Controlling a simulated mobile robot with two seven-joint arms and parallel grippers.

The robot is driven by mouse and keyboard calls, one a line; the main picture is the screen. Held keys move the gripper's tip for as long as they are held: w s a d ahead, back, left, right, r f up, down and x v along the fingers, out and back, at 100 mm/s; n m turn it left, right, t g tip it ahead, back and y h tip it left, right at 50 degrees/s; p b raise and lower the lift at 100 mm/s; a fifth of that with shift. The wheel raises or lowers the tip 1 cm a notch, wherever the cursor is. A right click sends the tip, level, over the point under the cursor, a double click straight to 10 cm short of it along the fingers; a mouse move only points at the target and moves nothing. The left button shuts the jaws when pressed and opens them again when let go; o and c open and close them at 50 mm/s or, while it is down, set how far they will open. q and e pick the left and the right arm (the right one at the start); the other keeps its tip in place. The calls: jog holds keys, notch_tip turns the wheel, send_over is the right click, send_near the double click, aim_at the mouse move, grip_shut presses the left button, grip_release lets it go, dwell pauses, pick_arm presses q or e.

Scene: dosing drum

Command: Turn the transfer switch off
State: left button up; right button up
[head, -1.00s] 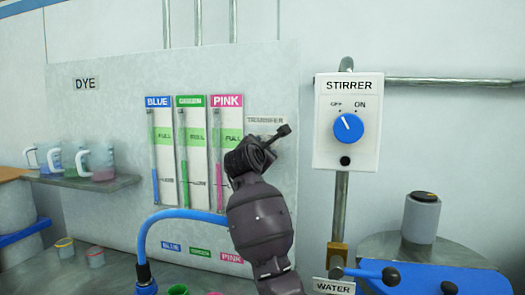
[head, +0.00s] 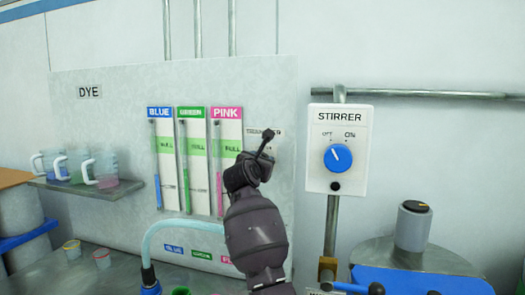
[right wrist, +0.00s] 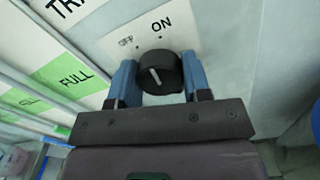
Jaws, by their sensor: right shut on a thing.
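The transfer switch is a black round knob (right wrist: 163,76) on a white plate marked OFF and ON, in the right wrist view. Its white pointer line leans up and left, toward the OFF side. My right gripper (right wrist: 159,80) is shut on the knob, with one blue finger on each side. In the head view my right gripper (head: 243,172) is at the right edge of the dye panel (head: 105,140) and hides the knob; the small transfer label (head: 262,132) is partly covered. My left gripper is in neither view.
A white stirrer box (head: 319,180) with a blue knob (head: 338,157) hangs right of the panel. Dye gauges stand left of my gripper. A pale hose (head: 185,222) arches below them. Jugs sit on a left shelf (head: 75,184). A grey cylinder (head: 412,228) stands at right.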

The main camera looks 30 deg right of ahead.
jog(key=shift+r+n+p, duration=0.2)
jog(key=shift+n+p, duration=0.8)
jog(key=shift+p, duration=0.05)
jog(key=shift+f+n+p, duration=0.1)
jog(key=shift+n+p, duration=0.9)
jog(key=shift+n, duration=0.2)
jog(key=shift+f+n, duration=0.15)
jog(key=shift+n, duration=0.55)
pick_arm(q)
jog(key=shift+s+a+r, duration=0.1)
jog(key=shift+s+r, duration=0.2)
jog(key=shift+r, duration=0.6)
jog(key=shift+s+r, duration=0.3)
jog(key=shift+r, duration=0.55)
pick_arm(e)
jog(key=shift+n, duration=0.7)
jog(key=o, duration=0.9)
jog(key=shift+o, duration=0.2)
